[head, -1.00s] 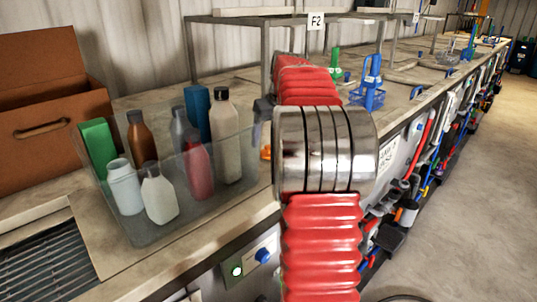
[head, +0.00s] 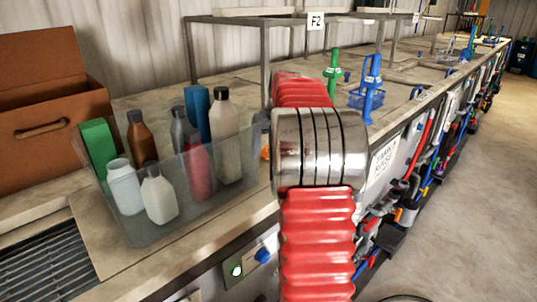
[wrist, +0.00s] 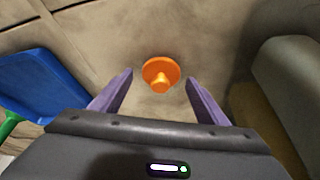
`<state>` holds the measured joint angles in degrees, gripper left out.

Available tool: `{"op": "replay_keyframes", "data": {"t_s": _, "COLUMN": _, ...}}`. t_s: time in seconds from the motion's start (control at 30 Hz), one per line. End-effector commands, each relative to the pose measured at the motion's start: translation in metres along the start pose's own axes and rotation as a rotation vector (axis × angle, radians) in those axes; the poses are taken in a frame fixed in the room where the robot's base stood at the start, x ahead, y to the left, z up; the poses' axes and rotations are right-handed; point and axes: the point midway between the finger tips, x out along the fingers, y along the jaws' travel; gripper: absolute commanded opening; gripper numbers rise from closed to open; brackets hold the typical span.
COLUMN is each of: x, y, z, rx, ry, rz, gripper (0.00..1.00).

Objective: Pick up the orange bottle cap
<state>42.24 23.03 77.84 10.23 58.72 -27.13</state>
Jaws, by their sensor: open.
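The orange bottle cap (wrist: 158,68) lies on the beige worktop, a round disc with a smaller knob on it. My gripper (wrist: 160,77) is open, with its two purple fingers apart and the cap showing between their tips in the wrist view. I cannot tell how far above the worktop the tips are. Nothing is held. In the head view a small part of the orange cap (head: 265,153) shows just left of my arm, which hides the rest of it.
A clear bin (head: 140,232) with several bottles stands on the counter left of my arm. In the wrist view a blue object (wrist: 45,82) lies at the left and a grey rounded block (wrist: 287,80) at the right. A brown box (head: 42,100) stands far left.

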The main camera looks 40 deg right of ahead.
Motion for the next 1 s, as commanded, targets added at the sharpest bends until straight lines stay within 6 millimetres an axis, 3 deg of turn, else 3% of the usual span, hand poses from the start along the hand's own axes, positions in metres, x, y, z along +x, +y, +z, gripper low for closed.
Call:
{"op": "replay_keyframes", "data": {"t_s": 0.1, "x": -0.0002, "y": 0.0000, "z": 0.0000, "rx": 0.000, "ry": 0.000, "rz": 0.000, "gripper": 0.68}}
{"op": "replay_keyframes", "data": {"t_s": 0.7, "x": -0.0002, "y": 0.0000, "z": 0.0000, "rx": 0.000, "ry": 0.000, "rz": 0.000, "gripper": 0.25}}
{"op": "replay_keyframes", "data": {"t_s": 1.0, "x": -0.0022, "y": 0.0001, "z": -0.0011, "rx": 0.000, "ry": 0.001, "rz": 0.000, "gripper": 0.25}}
